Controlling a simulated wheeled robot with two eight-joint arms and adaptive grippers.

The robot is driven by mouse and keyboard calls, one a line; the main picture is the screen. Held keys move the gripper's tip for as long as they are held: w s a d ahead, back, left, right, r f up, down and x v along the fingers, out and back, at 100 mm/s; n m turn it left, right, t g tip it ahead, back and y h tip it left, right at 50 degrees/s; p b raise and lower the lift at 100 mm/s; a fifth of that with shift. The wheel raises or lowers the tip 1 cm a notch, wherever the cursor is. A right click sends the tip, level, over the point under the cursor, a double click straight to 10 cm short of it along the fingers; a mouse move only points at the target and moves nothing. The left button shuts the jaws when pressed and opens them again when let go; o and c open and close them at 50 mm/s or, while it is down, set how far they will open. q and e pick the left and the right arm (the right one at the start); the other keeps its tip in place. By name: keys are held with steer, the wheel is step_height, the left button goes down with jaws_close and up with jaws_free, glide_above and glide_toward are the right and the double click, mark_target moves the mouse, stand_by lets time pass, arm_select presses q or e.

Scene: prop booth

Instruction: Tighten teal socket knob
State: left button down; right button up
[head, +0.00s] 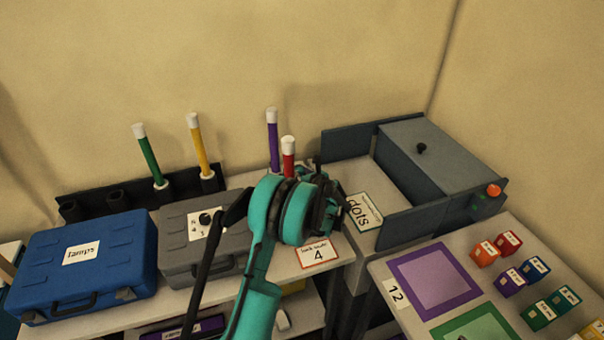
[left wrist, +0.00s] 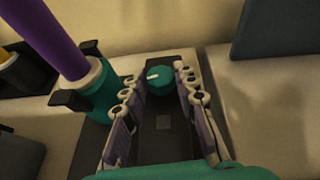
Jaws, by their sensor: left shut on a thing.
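The teal knob (left wrist: 158,80), with a white pointer line on its top, sits on a dark base in the left wrist view. My left gripper (left wrist: 160,84) has its two fingers on either side of the knob and is shut on it. The teal socket (left wrist: 97,90) stands just left of the fingers, with a purple rod (left wrist: 48,35) upright in it. In the head view the purple rod (head: 273,142) shows behind my left gripper (head: 322,192), whose wrist hides the knob and socket. My right gripper is not in view.
A red rod (head: 289,158) stands close by the left gripper. Green (head: 149,155) and yellow (head: 199,146) rods stand in the rack at left. Blue (head: 85,265) and grey (head: 175,245) cases sit in front. A grey box (head: 430,150) is at right.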

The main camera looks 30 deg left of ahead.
arm_select(q)
steer(key=shift+s+a+m+t+h, duration=0.15)
steer(key=shift+m+t+h, duration=0.85)
steer(key=shift+m+t, duration=0.15)
steer(key=shift+m+b, duration=0.3)
steer(key=shift+m, duration=0.05)
steer(key=c, duration=1.2)
jaws_free()
steer(key=shift+r, duration=0.1)
step_height(320, 180, up, 10)
steer(key=shift+f, duration=0.1)
steer(key=shift+h, duration=0.3)
